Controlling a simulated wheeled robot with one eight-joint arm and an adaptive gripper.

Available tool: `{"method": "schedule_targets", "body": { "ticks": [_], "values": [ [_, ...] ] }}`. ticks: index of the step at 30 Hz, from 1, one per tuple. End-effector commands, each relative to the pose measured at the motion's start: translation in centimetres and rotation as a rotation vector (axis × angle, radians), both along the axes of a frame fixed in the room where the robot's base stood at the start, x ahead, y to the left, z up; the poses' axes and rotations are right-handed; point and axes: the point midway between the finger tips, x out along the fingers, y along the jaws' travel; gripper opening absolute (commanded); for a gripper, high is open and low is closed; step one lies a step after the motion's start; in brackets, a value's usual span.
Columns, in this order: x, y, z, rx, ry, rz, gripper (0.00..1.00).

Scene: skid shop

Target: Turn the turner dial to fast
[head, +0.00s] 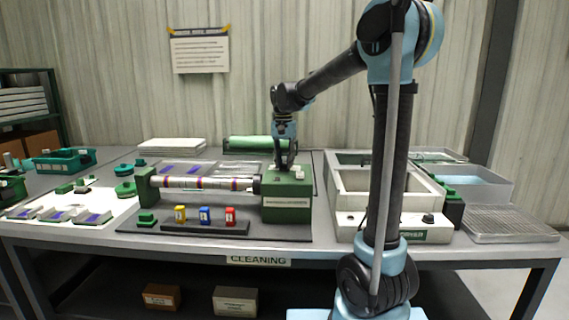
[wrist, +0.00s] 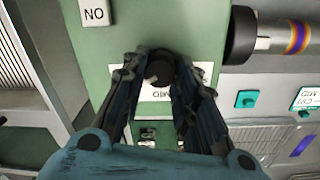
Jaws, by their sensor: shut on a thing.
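The turner is a green box (head: 287,208) on a dark mat, with a striped horizontal roller (head: 205,183) running left from it. In the wrist view its green top (wrist: 140,32) fills the middle, and the roller (wrist: 285,38) shows at upper right. The dark round dial (wrist: 160,68) sits over a white label, most of whose lettering is hidden. My gripper (wrist: 160,75) points down with its two fingers closed around the dial. In the head view my gripper (head: 285,166) is at the box's top. The dial's setting cannot be read.
A "NO" label (wrist: 94,12) lies on the same green top. Yellow, blue and red blocks (head: 205,214) stand in front of the roller. A grey-white basin (head: 390,192) is to the right. A green roll (head: 248,144) lies behind the turner.

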Motion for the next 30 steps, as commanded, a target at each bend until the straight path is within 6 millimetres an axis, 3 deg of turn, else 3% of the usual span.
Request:
{"method": "schedule_targets", "body": {
  "ticks": [13,14,16,30],
  "values": [
    [0.12,0.03,0.04,0.0,-0.002,-0.01,0.03],
    [0.11,0.03,0.04,0.0,-0.002,-0.009,0.32],
    [0.09,0.02,0.03,0.001,-0.001,-0.009,0.47],
    [-0.01,0.04,0.72,0.0,0.001,-0.008,0.48]
  ]
}}
